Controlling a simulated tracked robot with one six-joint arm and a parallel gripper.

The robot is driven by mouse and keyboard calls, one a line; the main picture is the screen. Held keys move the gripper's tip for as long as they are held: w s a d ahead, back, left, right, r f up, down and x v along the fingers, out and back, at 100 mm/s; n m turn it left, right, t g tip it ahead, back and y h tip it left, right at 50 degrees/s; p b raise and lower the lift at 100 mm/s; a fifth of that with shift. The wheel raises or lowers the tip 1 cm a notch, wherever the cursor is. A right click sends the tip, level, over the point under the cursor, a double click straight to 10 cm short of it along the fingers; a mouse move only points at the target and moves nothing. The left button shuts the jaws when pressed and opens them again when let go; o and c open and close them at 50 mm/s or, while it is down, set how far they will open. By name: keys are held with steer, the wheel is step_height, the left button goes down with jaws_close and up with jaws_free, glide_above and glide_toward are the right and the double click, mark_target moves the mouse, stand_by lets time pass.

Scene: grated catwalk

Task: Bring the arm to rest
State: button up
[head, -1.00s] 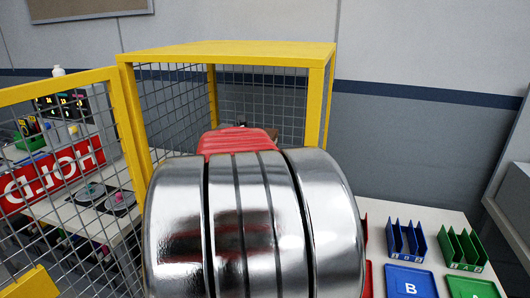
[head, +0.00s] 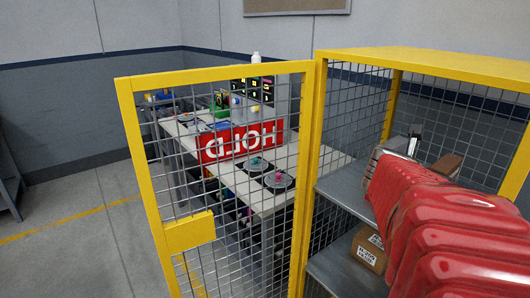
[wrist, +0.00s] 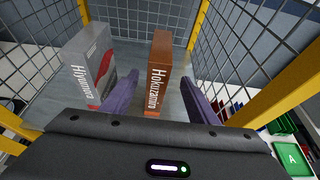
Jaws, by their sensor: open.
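My arm (head: 440,225), in red ribbed covering, reaches from the lower right of the head view into the yellow-framed mesh cage. My gripper (wrist: 158,100) shows in the wrist view with its two purple fingers spread apart and nothing held between them. A brown box (wrist: 158,75) marked with white lettering stands upright just beyond the fingers, in line with the gap. A grey box (wrist: 90,65) with a red swoosh stands to its left, near the left finger. Whether a finger touches either box cannot be told. The arm hides much of the cage inside in the head view.
The cage's mesh door (head: 215,170) stands open at the left. Grey shelves (head: 345,195) lie inside, with a cardboard box (head: 369,248) on the lower one. Behind the door is a table with a red sign (head: 240,140). A green tray (wrist: 292,157) shows at right in the wrist view.

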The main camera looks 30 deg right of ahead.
stand_by(0.7)
steer(key=w+a+f+m+t+y, duration=0.1)
steer(key=w+a+f+m+y, duration=0.15)
steer(key=a, duration=0.35)
steer(key=w+a+f+m+t+y, duration=0.1)
steer(key=w+a+f+m, duration=0.15)
steer(key=a, duration=0.45)
steer(key=w+a+f+m+t+y, duration=0.1)
steer(key=w+a+m, duration=0.1)
steer(key=a+m, duration=0.3)
steer(key=s+a+f+m+y, duration=0.1)
steer(key=a+f+m+y, duration=0.1)
steer(key=a, duration=0.7)
steer(key=s+a+f+m+y, duration=0.2)
steer(key=a+f+m+y, duration=0.1)
steer(key=a, duration=0.7)
steer(key=s+a+f+m+y, duration=0.2)
steer(key=a+m+y, duration=0.2)
steer(key=a, duration=0.5)
steer(key=shift+a+f+m, duration=0.15)
steer(key=shift+a+m, duration=0.25)
steer(key=shift+c, duration=0.5)
